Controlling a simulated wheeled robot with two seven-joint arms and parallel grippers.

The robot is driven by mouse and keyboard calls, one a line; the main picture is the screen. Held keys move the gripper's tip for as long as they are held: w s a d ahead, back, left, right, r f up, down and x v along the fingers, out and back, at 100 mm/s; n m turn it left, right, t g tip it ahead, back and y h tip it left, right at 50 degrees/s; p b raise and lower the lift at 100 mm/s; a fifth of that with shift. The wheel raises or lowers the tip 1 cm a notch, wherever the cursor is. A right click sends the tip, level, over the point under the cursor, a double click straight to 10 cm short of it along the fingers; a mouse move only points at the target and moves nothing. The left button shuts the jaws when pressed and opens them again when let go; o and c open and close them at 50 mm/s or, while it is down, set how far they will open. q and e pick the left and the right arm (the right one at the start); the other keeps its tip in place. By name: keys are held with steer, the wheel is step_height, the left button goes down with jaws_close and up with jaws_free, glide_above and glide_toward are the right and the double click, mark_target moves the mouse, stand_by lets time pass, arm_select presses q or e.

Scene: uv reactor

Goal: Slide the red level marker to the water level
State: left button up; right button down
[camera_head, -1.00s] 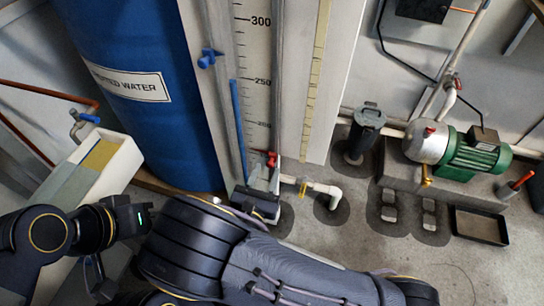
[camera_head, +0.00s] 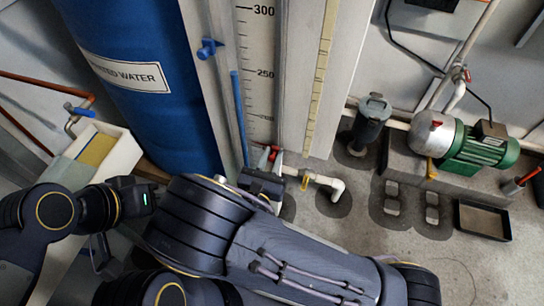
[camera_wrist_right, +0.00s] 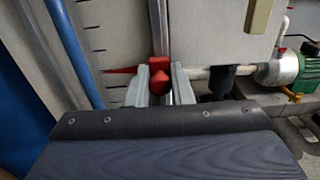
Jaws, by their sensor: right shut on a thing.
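The red level marker (camera_head: 273,152) sits low on the rail beside the white scale board (camera_head: 262,45), below the lowest readable numbers. In the right wrist view the marker (camera_wrist_right: 160,76) has a red knob and a thin pointer to the left. My right gripper (camera_wrist_right: 161,88) is shut on the knob, one pale finger on each side; in the head view it (camera_head: 271,165) is partly hidden by its own body. The blue water column (camera_head: 239,115) stands left of the scale, its top near the 250 mark. My left gripper (camera_head: 135,201) is at lower left, its fingers unclear.
A blue water drum (camera_head: 165,110) stands left of the board. White piping (camera_head: 325,184) runs right of the gripper, with a dark canister (camera_head: 371,122) and a green pump (camera_head: 478,147) beyond. Above the marker, the rail in front of the scale looks clear.

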step_height(320, 180, up, 24)
steer(key=p, duration=1.8)
steer(key=shift+f, duration=0.25)
steer(key=c, duration=1.4)
jaws_free()
glide_toward(279, 76)
steer(key=shift+v, duration=1.05)
steer(key=shift+r, duration=0.1)
